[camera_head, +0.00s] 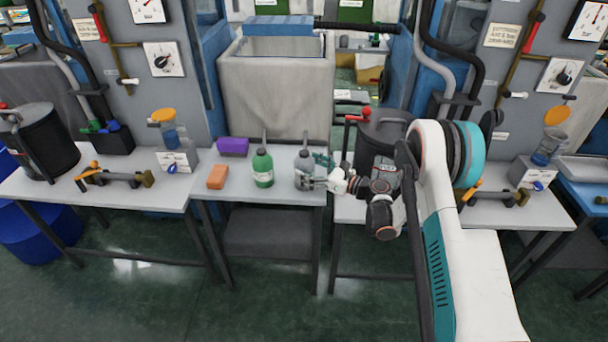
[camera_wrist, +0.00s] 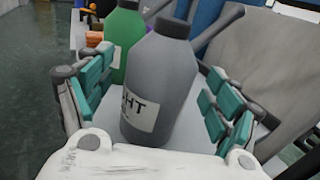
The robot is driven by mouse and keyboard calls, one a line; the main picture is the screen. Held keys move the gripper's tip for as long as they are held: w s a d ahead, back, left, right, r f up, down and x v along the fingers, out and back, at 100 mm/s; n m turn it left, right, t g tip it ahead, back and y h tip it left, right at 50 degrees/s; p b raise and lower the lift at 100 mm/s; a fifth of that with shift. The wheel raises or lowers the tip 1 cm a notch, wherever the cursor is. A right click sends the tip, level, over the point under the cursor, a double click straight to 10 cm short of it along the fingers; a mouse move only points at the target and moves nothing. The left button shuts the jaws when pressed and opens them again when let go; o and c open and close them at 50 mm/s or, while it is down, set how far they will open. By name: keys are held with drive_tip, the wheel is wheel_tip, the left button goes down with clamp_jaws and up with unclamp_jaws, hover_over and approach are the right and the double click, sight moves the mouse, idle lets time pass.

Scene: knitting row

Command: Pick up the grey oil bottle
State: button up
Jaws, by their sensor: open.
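The grey oil bottle (camera_head: 304,171) stands upright on the small light-topped table, near its right edge. In the wrist view the grey bottle (camera_wrist: 163,85), with a white label, stands between the teal finger pads of my gripper (camera_wrist: 160,100). The pads lie on both sides of it and look apart from it. In the head view my gripper (camera_head: 322,172) reaches in from the right at the bottle and hides part of it. My gripper is open.
A green bottle (camera_head: 262,168) stands just left of the grey one and shows behind it in the wrist view (camera_wrist: 122,35). An orange block (camera_head: 217,176) and a purple block (camera_head: 233,147) lie further left. A dark pot (camera_head: 381,135) stands to the right.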

drive_tip(key=shift+x, duration=1)
drive_tip(key=c, duration=1.4)
